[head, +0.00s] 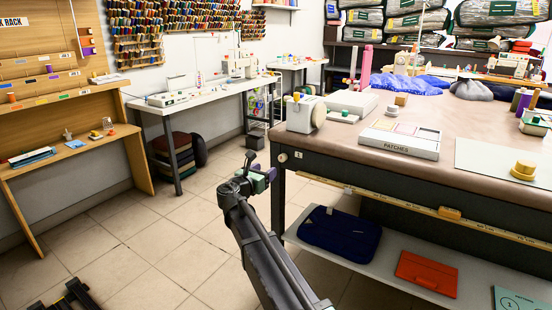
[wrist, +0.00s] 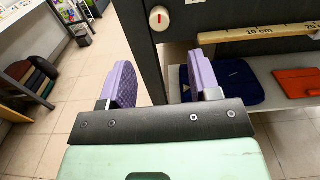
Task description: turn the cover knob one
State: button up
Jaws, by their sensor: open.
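A round white knob (head: 283,157) sits on the dark front frame of the big table, near its left corner. In the wrist view the knob (wrist: 159,18) shows a small red mark on its face and lies ahead of the gap between the fingers. My gripper (head: 268,173) is just below and left of the knob in the head view, apart from it. In the wrist view my gripper (wrist: 160,75) has its two purple fingers wide apart with nothing between them. Whether this knob is the cover knob, I cannot tell.
A wooden ruler rail (head: 400,203) runs along the table front, right of the knob. The lower shelf (head: 385,272) holds a navy bag (head: 340,234) and an orange folder (head: 427,273). A patches box (head: 400,138) is on the tabletop. Tiled floor (head: 170,235) to the left is clear.

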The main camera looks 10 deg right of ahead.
aim_at(281, 159)
jog(key=x, duration=1.1)
jog(key=c, duration=0.9)
